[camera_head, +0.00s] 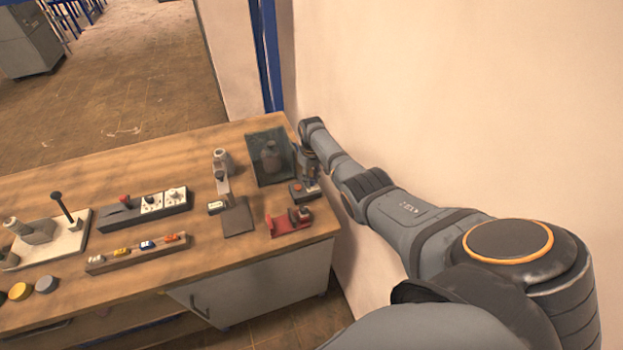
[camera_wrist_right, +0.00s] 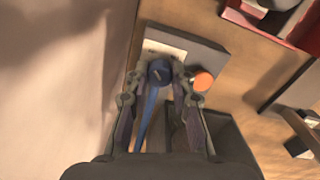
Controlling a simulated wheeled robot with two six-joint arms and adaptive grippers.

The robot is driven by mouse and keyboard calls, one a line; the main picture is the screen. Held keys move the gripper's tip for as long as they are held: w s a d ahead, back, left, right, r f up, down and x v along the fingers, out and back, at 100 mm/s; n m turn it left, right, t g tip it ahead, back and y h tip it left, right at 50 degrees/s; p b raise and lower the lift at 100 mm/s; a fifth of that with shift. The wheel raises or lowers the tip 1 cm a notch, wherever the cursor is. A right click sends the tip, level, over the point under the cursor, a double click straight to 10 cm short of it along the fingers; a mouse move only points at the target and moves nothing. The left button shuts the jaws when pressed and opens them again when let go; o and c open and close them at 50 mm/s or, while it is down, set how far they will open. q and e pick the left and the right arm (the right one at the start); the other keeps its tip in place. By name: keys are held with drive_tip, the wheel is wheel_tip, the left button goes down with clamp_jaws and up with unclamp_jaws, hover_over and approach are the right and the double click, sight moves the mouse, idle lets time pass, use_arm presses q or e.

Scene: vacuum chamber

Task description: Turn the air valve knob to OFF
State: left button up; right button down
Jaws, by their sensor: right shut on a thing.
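A blue round knob (camera_wrist_right: 160,72) with a pale mark on top sits on a grey box (camera_wrist_right: 196,50) with a white label plate in the right wrist view. A blue strip runs from the knob toward the wrist. My right gripper (camera_wrist_right: 157,80) is shut on the knob, with a finger on each side. In the head view my right gripper (camera_head: 311,177) is over the small dark box (camera_head: 303,196) at the table's right end; the knob is hard to make out there. Any lettering is too small to read. My left gripper is not in view.
An orange-red button (camera_wrist_right: 203,81) is close beside the right finger. A dark tray with a bottle (camera_head: 270,158) stands behind, and a red fixture (camera_head: 290,222) in front. The wall (camera_head: 420,90) is close on the right. Several other fixtures stand left on the wooden table.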

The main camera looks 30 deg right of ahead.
drive_tip(key=c, duration=1.1)
unclamp_jaws()
drive_tip(key=shift+c, duration=0.2)
wheel_tip(320, 180, up, 12)
